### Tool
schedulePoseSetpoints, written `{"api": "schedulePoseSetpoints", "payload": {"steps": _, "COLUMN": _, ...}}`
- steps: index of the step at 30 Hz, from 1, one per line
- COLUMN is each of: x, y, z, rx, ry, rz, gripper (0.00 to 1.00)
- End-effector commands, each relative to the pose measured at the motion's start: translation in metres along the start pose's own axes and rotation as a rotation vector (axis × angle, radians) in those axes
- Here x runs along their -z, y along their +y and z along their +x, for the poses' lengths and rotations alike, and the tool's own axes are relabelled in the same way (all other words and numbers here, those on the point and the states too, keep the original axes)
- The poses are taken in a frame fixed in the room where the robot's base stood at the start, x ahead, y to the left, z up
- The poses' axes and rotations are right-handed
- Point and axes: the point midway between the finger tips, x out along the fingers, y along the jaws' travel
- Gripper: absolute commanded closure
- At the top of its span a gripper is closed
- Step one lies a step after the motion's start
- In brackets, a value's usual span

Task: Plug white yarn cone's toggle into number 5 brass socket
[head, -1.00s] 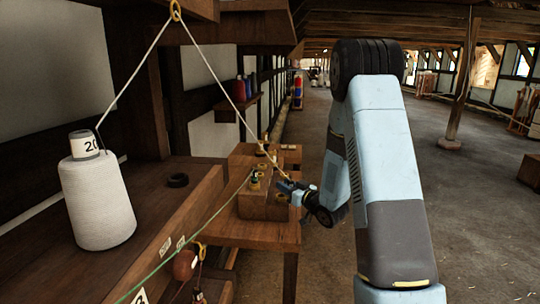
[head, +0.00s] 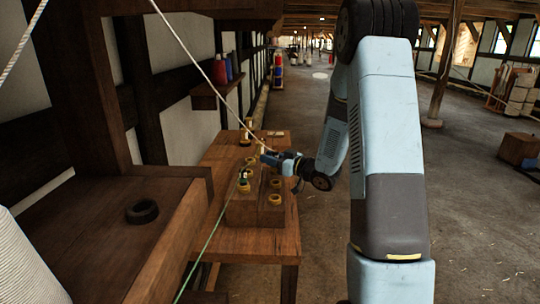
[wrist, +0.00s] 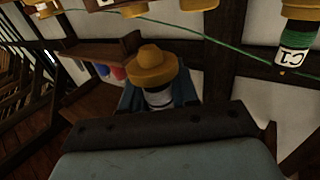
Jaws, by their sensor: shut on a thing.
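The white yarn cone (head: 25,265) is cut off at the lower left of the head view. Its white line (head: 190,58) runs down to my gripper (head: 268,158), which is above the wooden socket block (head: 258,213). My gripper is shut on a toggle, seen in the wrist view as a white body with a brass-coloured flanged end (wrist: 157,68). Several brass sockets, including one at the front right (head: 275,199), sit on the block. I cannot read their numbers. The held toggle appears clear of the sockets. A green-line toggle (wrist: 295,48) stands in a socket.
The green line (head: 205,245) slants across the front to the block. A dark ring (head: 142,211) lies on the left bench (head: 85,240). A small shelf (head: 215,96) with spools is on the wall. Open floor (head: 460,230) lies to the right.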

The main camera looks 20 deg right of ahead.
Motion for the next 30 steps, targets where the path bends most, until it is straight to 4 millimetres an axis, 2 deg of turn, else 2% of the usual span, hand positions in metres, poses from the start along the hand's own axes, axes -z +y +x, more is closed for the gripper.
{"api": "schedulePoseSetpoints", "payload": {"steps": 9, "x": -0.030, "y": 0.000, "z": 0.000, "rx": 0.001, "ry": -0.001, "rz": 0.001, "gripper": 1.00}}
{"api": "schedulePoseSetpoints", "payload": {"steps": 15, "x": -0.041, "y": 0.000, "z": 0.000, "rx": -0.001, "ry": -0.001, "rz": 0.000, "gripper": 1.00}}
{"api": "schedulePoseSetpoints", "payload": {"steps": 30, "x": -0.044, "y": 0.001, "z": -0.001, "rx": -0.003, "ry": 0.000, "rz": -0.001, "gripper": 1.00}}
